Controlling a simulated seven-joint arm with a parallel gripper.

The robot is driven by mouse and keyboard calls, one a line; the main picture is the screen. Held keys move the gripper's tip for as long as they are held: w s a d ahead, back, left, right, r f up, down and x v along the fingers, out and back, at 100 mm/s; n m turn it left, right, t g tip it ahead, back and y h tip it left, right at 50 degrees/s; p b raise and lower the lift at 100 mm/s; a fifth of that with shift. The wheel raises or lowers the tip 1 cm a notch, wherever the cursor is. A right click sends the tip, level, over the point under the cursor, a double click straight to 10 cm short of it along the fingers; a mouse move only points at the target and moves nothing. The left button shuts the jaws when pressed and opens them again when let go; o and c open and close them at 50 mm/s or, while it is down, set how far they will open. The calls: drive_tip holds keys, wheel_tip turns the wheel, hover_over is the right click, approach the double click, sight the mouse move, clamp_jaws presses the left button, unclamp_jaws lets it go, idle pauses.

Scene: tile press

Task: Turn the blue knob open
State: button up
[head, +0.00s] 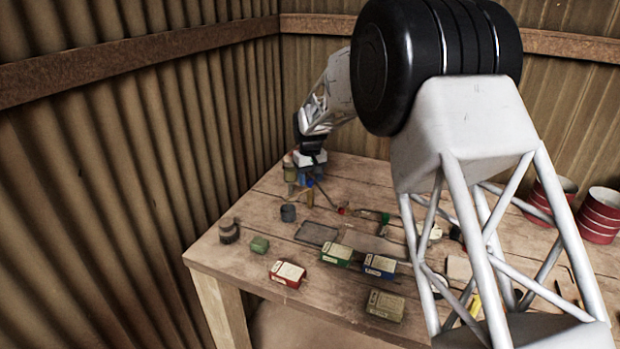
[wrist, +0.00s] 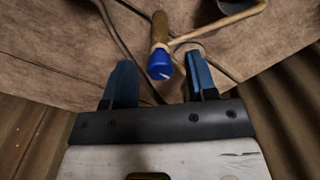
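The blue knob (wrist: 160,65) sits on the end of a brownish cylindrical stem (wrist: 160,28) in the wrist view and bears a small pale mark. My gripper (wrist: 161,75) is open, with one blue finger to the left of the knob and one to the right. Gaps show on both sides, so neither finger appears to touch it. In the head view my gripper (head: 311,168) is at the far left corner of the table; a small blue patch there is too small to tell as knob or finger.
A tan pipe (wrist: 215,28) runs from near the stem to a grey cup, and a dark hose (wrist: 118,30) passes left. Several boxes, including a red one (head: 287,273), lie on the wooden table (head: 240,285). Corrugated walls (head: 200,130) stand close behind the corner.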

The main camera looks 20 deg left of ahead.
sight(310, 179)
idle(0.3)
drive_tip(key=shift+r, duration=3.9)
